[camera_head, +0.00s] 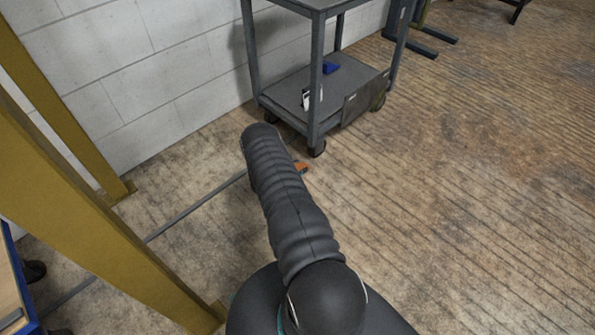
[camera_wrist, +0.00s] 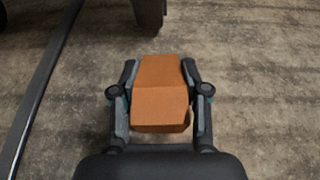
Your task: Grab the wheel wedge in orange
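The orange wheel wedge (camera_wrist: 160,100) sits between the two fingers of my gripper (camera_wrist: 160,72) in the wrist view. One finger is on each side of it, with what look like narrow gaps along both sides. The fingers look open around the wedge; I cannot tell whether the tips touch it. In the head view only a small orange part of the wedge (camera_head: 302,166) shows on the floor, beside my dark arm. The arm hides the rest of the wedge and my gripper there.
A grey cart (camera_head: 318,72) on casters stands just beyond the wedge, and a dark caster (camera_wrist: 149,14) shows close ahead in the wrist view. A thin dark rail (camera_head: 190,209) runs along the floor to the left, near yellow posts (camera_head: 75,185). The floor to the right is clear.

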